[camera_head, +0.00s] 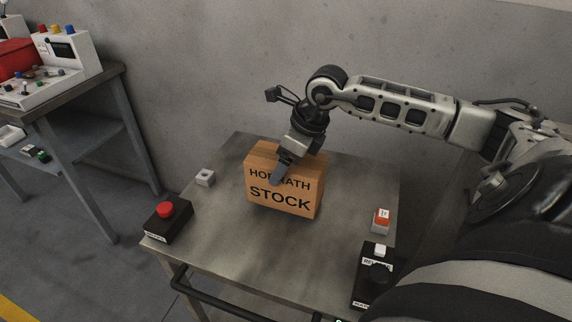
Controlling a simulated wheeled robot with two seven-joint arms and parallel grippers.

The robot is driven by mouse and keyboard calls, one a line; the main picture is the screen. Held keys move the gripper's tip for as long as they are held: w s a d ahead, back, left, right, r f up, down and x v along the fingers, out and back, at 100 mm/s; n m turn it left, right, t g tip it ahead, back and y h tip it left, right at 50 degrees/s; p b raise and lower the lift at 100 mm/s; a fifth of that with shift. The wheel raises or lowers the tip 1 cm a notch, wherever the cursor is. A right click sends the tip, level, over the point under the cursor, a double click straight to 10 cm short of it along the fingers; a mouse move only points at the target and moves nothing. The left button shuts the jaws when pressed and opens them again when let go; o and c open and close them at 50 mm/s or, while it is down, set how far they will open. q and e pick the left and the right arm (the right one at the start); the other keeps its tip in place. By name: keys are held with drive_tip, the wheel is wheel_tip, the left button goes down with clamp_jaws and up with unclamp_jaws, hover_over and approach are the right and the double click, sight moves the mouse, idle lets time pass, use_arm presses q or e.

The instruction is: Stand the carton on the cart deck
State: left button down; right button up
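The brown carton (297,201), with dark lettering ending in "STOCK", is upright over the middle of the grey cart deck (225,235). A dark shadow lies along its lower edge; I cannot tell whether its bottom touches the deck. My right gripper (283,167) comes down over the carton's top from the upper right. One dark finger lies against the lettered front face and covers part of the upper word. The other finger is hidden behind the carton. The gripper looks shut on the carton. My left gripper is not in view.
On the deck are a black box with a red button (166,219), a small grey block (205,178), a red-and-white block (381,221) and a black control box (373,280). A workbench (85,95) with equipment stands at left. A wall is behind.

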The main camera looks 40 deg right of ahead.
drive_tip(key=shift+f, duration=0.9)
drive_tip(key=o, duration=1.8)
drive_tip(key=b+v, duration=0.1)
drive_tip(key=v, duration=1.1)
